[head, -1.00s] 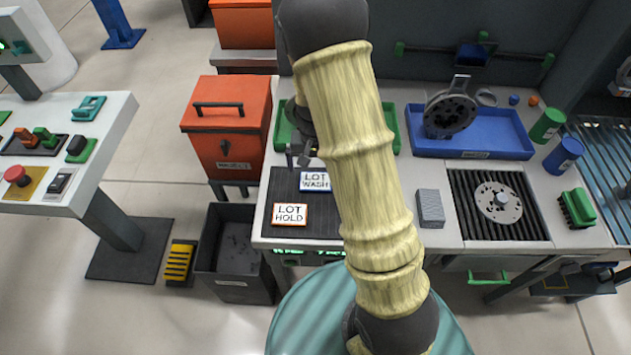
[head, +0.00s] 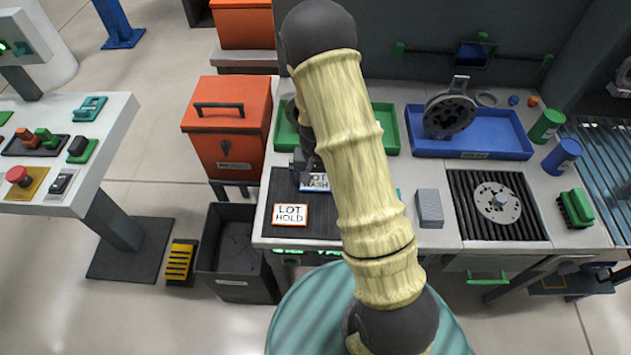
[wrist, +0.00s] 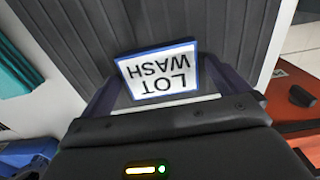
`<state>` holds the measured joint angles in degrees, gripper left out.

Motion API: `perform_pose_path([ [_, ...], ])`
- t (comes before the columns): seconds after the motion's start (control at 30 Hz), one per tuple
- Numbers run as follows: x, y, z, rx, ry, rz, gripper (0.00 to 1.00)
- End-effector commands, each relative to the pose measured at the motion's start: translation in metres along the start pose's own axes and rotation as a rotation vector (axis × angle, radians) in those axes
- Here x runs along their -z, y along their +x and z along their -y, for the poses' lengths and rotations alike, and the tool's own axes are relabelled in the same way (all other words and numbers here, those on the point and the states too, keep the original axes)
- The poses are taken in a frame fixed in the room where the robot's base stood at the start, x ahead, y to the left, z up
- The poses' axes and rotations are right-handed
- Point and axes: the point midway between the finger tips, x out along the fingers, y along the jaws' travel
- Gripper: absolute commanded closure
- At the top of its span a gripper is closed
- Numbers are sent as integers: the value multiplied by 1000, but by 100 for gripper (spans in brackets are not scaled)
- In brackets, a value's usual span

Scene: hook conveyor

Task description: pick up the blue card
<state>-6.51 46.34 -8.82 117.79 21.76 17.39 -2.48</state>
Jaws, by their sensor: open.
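The blue card (head: 317,183) is white with a blue border and reads "LOT WASH". It lies on the dark ribbed mat (head: 300,226), partly hidden by my gripper in the head view. My gripper (head: 304,172) is open over the card's upper left part. In the wrist view the card (wrist: 158,74) shows upside down, between and just beyond the two fingers of my gripper (wrist: 168,88). I cannot tell whether the fingers touch it. An orange-bordered card (head: 290,215) reading "LOT HOLD" lies on the mat nearer the front edge.
A green tray (head: 391,130) and a blue tray (head: 520,150) stand at the back. A grey block (head: 430,208) sits right of my arm. An orange bin (head: 225,135) and a black bin (head: 236,250) stand left of the table.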

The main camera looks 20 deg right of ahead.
Motion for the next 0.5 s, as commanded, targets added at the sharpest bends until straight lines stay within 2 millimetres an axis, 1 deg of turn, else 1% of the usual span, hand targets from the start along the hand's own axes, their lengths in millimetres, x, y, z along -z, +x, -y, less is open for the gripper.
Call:
perform_pose_path([
  [0.43, 0, 0, 0, 0, 0, 0, 0],
  [0.47, 0, 0, 0, 0, 0, 0, 2],
  [0.5, 0, 0, 0, 0, 0, 0, 10],
])
